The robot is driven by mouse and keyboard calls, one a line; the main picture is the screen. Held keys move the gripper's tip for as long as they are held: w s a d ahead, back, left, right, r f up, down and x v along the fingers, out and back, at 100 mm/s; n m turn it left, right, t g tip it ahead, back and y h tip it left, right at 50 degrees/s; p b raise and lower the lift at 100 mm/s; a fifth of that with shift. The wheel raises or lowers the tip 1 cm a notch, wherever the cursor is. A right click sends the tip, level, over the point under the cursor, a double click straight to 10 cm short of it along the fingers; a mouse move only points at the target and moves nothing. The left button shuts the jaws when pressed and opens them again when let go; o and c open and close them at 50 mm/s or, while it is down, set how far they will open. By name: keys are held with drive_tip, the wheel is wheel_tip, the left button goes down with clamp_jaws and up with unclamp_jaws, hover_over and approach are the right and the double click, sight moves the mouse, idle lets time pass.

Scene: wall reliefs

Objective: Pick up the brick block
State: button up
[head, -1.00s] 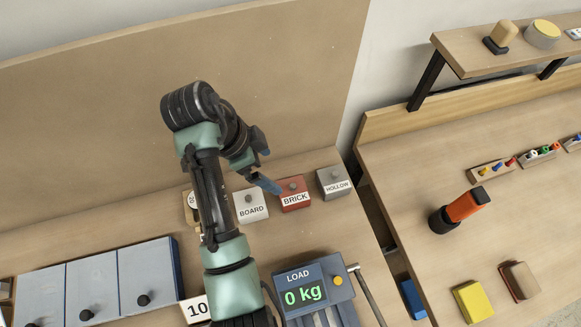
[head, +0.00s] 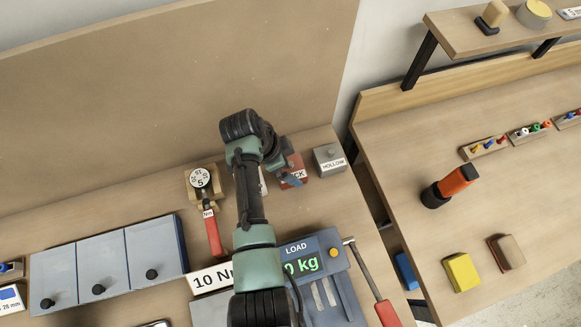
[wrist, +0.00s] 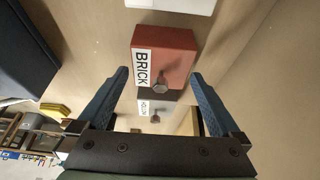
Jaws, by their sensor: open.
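The brick block is a red box with a white BRICK label and a grey knob. In the head view the brick block (head: 294,166) stands on the bench, partly covered by my arm and gripper. In the wrist view the brick block (wrist: 176,60) is straight ahead, its knob between the lines of the two fingers. My gripper (wrist: 157,75) is open and empty, with blue fingers apart on either side. In the head view my gripper (head: 285,178) is close above the block; whether it touches cannot be told.
The grey HOLLOW block (head: 330,159) stands just right of the brick block. A white block is mostly hidden behind my arm. A load meter (head: 313,270) stands in front, and a dial tool with a red handle (head: 213,232) lies left. A gap separates the second bench (head: 400,190).

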drive_tip(key=shift+f, duration=0.2)
drive_tip(key=c, duration=1.5)
drive_tip(key=shift+w+r, duration=0.1)
drive_tip(key=shift+c, duration=0.2)
